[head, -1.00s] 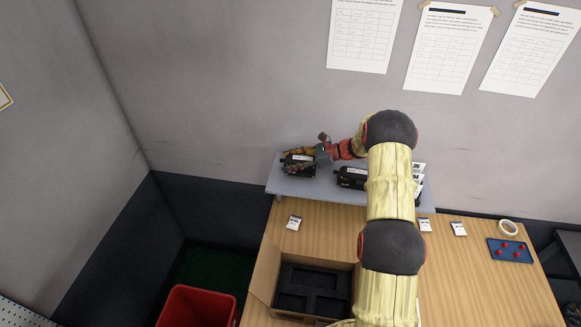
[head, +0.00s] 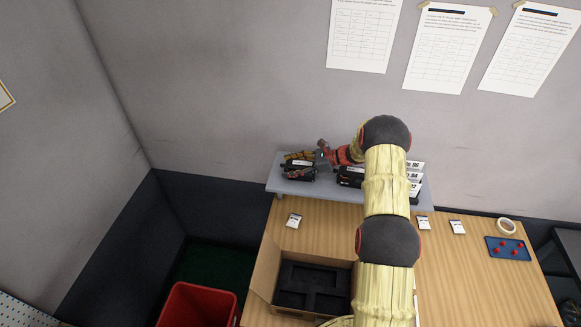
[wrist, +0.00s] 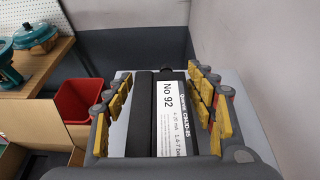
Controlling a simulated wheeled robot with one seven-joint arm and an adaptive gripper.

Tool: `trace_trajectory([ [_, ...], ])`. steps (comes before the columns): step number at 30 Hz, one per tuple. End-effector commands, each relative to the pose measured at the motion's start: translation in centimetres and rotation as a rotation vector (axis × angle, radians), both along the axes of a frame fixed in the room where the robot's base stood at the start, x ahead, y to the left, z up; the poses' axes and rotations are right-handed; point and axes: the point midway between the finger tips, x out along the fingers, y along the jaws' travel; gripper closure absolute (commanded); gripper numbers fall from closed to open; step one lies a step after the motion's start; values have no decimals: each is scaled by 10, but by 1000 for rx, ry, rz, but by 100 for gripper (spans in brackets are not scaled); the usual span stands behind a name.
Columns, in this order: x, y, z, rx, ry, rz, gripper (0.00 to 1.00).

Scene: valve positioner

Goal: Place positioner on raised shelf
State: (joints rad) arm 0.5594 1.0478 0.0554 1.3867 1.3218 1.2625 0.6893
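The black positioner (head: 297,170) sits on the left end of the raised grey shelf (head: 280,188). In the wrist view the positioner (wrist: 170,115) shows a white label reading "No 92". My gripper (head: 303,163) is at the shelf's left end, with its fingers on either side of the positioner. In the wrist view the yellow finger pads of my gripper (wrist: 163,105) stand wide, with narrow gaps to the positioner's sides, so it looks open. A second black positioner (head: 350,176) sits further right on the shelf, partly hidden by my arm.
Number cards (head: 414,177) stand at the shelf's right. An open carton (head: 262,278) with black foam is on the wooden table (head: 460,270). A red bin (head: 197,305) stands on the floor at left. A blue tray (head: 508,248) and tape roll (head: 507,226) lie at right.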

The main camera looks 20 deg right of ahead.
Motion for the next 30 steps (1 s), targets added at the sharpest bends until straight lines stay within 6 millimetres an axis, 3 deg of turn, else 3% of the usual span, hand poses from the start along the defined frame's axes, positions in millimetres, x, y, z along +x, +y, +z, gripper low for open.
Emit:
trace_trajectory([
  [14,0,0,4,0,0,0,37],
  [30,-48,-78,38,0,-1,-2,37],
])
